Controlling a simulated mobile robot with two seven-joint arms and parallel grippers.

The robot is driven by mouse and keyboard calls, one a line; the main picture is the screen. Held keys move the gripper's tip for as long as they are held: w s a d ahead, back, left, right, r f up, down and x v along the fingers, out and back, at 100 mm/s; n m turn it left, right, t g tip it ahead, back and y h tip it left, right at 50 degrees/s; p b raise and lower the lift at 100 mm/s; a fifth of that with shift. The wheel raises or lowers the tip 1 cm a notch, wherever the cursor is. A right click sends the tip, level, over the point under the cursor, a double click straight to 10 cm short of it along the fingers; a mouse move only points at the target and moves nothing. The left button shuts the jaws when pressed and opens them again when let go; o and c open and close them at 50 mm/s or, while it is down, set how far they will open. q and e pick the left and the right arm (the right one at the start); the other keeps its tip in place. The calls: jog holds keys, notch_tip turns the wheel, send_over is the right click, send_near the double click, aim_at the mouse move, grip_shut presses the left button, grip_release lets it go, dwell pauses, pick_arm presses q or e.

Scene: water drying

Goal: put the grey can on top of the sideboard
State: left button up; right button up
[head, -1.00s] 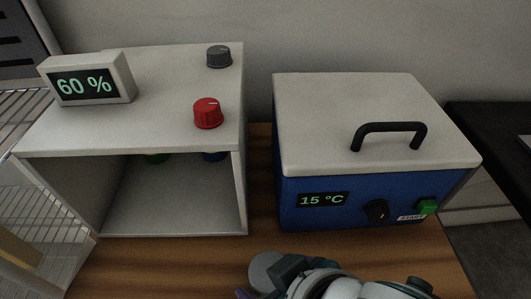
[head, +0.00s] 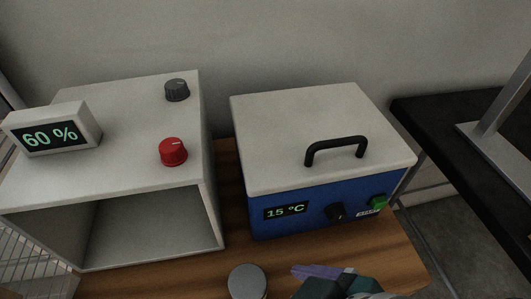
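The grey can (head: 248,282) shows its round grey top at the bottom edge of the head view, over the wooden top of the sideboard (head: 384,252). It appears to stand on that top, but its lower part is cut off. My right gripper (head: 322,278) is at the bottom edge, to the right of the can and apart from it. Only a purple finger part and some teal and dark parts show, so its opening is unclear. My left gripper is out of view.
An open-fronted white box (head: 125,180) with a red knob (head: 173,152) and a 60 % display (head: 50,136) stands at left. A blue cooler (head: 298,207) with a white lid and black handle (head: 336,147) stands at right. A black table (head: 468,140) lies beyond.

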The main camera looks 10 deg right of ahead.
jog(key=s+d+r+m+g+h, duration=0.1)
jog(key=s+d+r+m, duration=0.1)
jog(key=d, duration=0.4)
jog(key=s+d+r+m+g+h, duration=0.1)
jog(key=s+d+r+m+h, duration=0.1)
jog(key=d+r, duration=0.3)
jog(key=shift+s+d+r+m, duration=0.15)
jog(key=shift+d+m, duration=0.25)
jog(key=shift+d, duration=0.85)
jog(key=shift+r, duration=0.1)
